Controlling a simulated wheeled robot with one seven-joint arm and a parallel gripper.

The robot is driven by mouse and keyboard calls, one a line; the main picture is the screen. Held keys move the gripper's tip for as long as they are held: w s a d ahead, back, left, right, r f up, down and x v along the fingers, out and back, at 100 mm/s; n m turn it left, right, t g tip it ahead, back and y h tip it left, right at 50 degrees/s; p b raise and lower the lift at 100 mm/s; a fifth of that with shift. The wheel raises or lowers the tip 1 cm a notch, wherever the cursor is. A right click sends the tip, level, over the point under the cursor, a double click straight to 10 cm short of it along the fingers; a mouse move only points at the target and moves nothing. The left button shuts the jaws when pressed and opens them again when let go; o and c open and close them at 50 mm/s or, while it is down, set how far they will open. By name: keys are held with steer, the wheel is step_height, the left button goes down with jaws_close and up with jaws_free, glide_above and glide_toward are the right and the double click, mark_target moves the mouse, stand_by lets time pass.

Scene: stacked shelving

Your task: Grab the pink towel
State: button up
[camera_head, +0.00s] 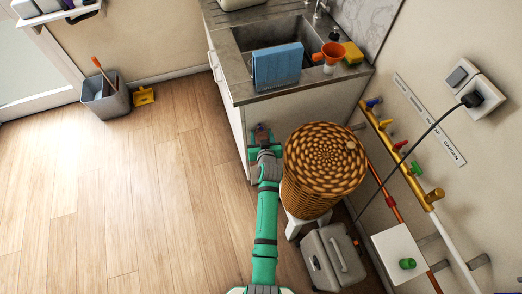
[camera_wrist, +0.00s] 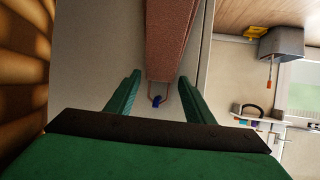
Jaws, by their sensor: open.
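The pink towel (camera_wrist: 172,38) hangs as a narrow strip against the pale cabinet side, and its end with a loop lies by a small blue hook (camera_wrist: 157,100) in the wrist view. My gripper (camera_wrist: 161,77) is open, with its green fingers on either side of the towel's looped end. I cannot tell whether they touch it. In the head view my gripper (camera_head: 263,142) is at the cabinet side below the counter, left of the wicker basket. A small reddish-brown patch of the towel (camera_head: 262,131) shows there, mostly hidden by the gripper.
The wicker basket (camera_head: 324,160) stands close to the right of my arm on a white stool (camera_head: 297,224). A grey case (camera_head: 333,258) is below it. The counter (camera_head: 240,85) with a blue cloth (camera_head: 277,66) overhangs above. The wooden floor (camera_head: 130,200) to the left is clear.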

steer(key=shift+c, duration=0.6)
steer(key=shift+a, duration=0.1)
steer(key=c, duration=1)
steer(key=shift+w, duration=0.1)
steer(key=shift+r, duration=0.1)
